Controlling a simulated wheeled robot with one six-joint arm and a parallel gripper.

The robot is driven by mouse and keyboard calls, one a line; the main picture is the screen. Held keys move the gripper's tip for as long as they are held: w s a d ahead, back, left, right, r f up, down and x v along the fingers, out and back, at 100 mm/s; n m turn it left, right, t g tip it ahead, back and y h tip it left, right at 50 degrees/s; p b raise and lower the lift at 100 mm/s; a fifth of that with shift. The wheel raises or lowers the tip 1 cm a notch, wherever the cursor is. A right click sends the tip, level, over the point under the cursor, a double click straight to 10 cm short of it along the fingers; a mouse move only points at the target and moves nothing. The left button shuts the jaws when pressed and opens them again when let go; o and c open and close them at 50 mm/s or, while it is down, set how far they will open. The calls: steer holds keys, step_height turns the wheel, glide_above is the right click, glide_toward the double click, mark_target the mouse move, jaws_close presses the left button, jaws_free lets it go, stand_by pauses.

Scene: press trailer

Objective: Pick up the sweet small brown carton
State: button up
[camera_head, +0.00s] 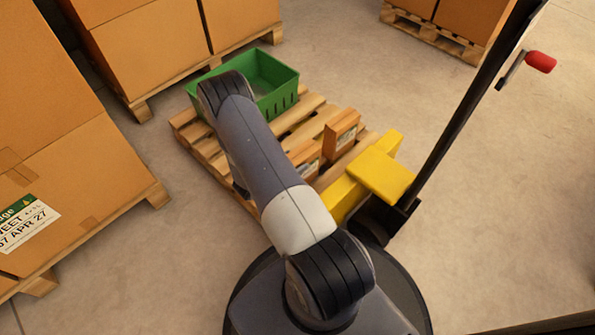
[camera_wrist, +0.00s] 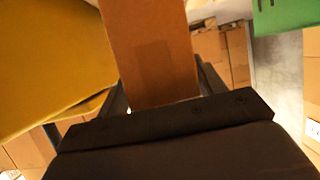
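Two small brown cartons stand on the wooden pallet in the head view. One carton (camera_head: 341,132) shows clearly with a pale label on its side. The other carton (camera_head: 309,170) is partly hidden behind my arm. In the wrist view a plain brown carton (camera_wrist: 150,50) fills the middle, between the dark fingers of my gripper (camera_wrist: 163,98). One finger lies along each side of it. I cannot tell whether they press on it. My gripper is hidden behind my arm in the head view. No label wording is readable on the small cartons.
A green crate (camera_head: 272,78) sits at the far end of the pallet (camera_head: 330,178). A yellow pallet jack (camera_head: 382,174) with a black handle stands at the right. Large stacked boxes (camera_head: 75,190) on pallets, one labelled "SWEET", stand at the left. Floor is clear at right.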

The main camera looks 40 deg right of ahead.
steer(key=c, duration=1.3)
jaws_close()
